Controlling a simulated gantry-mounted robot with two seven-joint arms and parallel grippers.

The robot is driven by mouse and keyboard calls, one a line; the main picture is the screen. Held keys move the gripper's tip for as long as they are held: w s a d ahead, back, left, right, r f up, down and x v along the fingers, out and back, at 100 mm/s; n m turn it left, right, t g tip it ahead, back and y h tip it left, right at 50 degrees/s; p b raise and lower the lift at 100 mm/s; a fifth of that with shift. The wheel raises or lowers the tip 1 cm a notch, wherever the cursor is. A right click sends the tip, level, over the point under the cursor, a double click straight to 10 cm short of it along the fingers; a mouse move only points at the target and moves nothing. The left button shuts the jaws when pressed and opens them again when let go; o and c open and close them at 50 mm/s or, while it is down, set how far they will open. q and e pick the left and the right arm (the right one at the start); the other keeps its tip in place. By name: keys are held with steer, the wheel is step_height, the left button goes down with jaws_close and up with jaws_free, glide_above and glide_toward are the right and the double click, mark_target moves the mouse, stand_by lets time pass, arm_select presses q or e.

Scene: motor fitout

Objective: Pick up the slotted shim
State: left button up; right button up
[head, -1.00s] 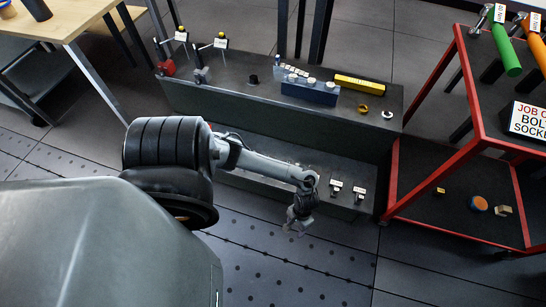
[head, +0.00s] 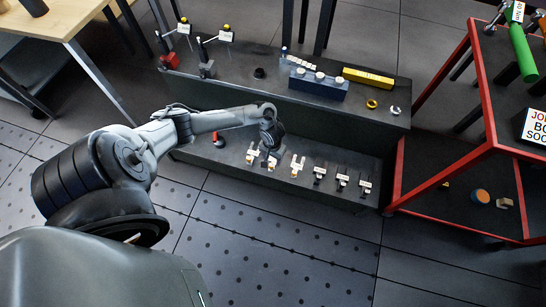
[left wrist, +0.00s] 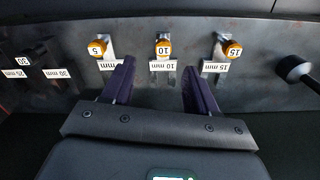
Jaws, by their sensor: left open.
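Several small labelled pieces stand in a row on the lower shelf. In the left wrist view, three are metal with orange knobs: the 5 mm piece (left wrist: 102,47), 10 mm piece (left wrist: 163,48) and 15 mm piece (left wrist: 230,50). The 10 mm piece also shows in the head view (head: 272,163). I cannot tell which piece the task calls the slotted shim. My left gripper (head: 270,150), with dark fingers in the left wrist view (left wrist: 157,72), is open and empty over the row. In that view the 10 mm piece lies between the finger lines. My right gripper is not in view.
The upper shelf (head: 225,80) holds a blue block (head: 318,86) and a yellow bar (head: 368,77). A red-framed cart (head: 440,165) stands right.

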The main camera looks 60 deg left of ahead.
mark_target(271, 165)
arm_select(q)
steer(key=f+b, duration=0.2)
steer(key=f, duration=0.1)
steer(key=f+b, duration=0.1)
steer(key=shift+s+f, duration=0.25)
steer(key=shift+f, duration=0.1)
steer(key=shift+w+f+b, duration=0.1)
steer(key=shift+f+b, duration=0.2)
steer(key=shift+f, duration=0.05)
steer(key=f+b, duration=0.4)
steer(key=b, duration=0.1)
steer(key=shift+a+f, duration=0.25)
steer(key=shift+f, duration=0.05)
jaws_close()
